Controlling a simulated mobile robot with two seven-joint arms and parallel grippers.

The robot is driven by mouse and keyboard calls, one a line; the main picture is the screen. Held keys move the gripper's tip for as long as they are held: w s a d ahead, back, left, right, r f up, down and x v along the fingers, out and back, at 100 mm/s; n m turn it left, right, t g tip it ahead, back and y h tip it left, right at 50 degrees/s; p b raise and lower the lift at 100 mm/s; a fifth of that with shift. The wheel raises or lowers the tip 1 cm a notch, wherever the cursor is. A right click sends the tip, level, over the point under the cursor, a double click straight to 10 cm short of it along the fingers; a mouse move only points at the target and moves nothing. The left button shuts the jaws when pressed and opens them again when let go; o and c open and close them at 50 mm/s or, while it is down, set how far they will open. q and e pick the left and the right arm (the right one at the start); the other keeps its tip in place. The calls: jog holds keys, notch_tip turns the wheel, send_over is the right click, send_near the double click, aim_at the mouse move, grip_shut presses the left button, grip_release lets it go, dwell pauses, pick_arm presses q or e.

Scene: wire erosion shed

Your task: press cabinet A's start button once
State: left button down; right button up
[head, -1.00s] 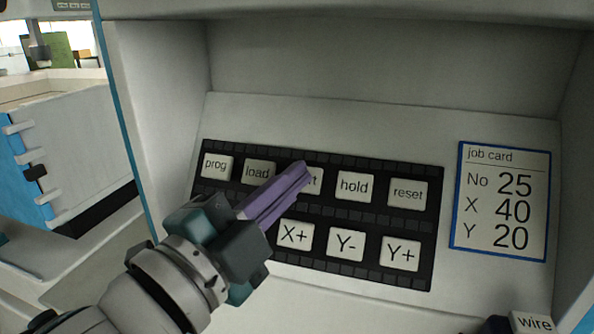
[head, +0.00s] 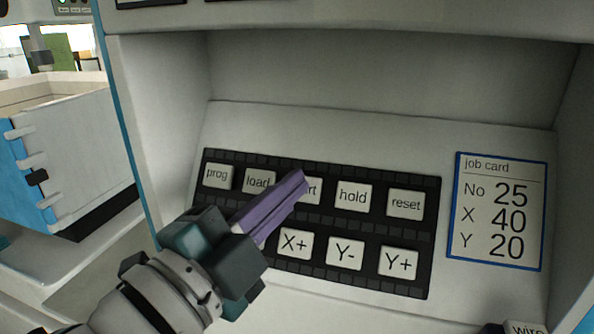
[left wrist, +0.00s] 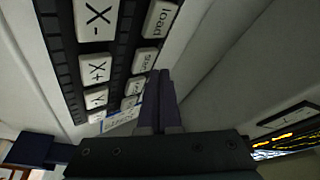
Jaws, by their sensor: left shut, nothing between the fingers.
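The start button (head: 314,192) is a pale key in the top row of the black keypad, between "load" and "hold". In the head view my left gripper (head: 303,183) is shut and empty, with its purple fingertips in front of this key. They hide its left part, so only the end of its label reads. In the left wrist view the start key (left wrist: 143,60) shows just beyond the shut fingertips (left wrist: 160,76). I cannot tell whether the tips touch it. My right gripper is not in view.
Close around are the load key (head: 257,181), hold key (head: 353,196), reset key (head: 405,203) and X+ key (head: 294,243). A blue-edged job card (head: 497,212) is on the panel at right. The recess has a side wall at left and an overhang above.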

pick_arm(q)
jog(key=s+r+p, duration=0.1)
jog(key=s+p, duration=0.1)
jog(key=s+a+r+p, duration=0.1)
jog(key=s+r+p, duration=0.1)
jog(key=shift+a, duration=0.15)
dwell(0.4)
dwell(0.5)
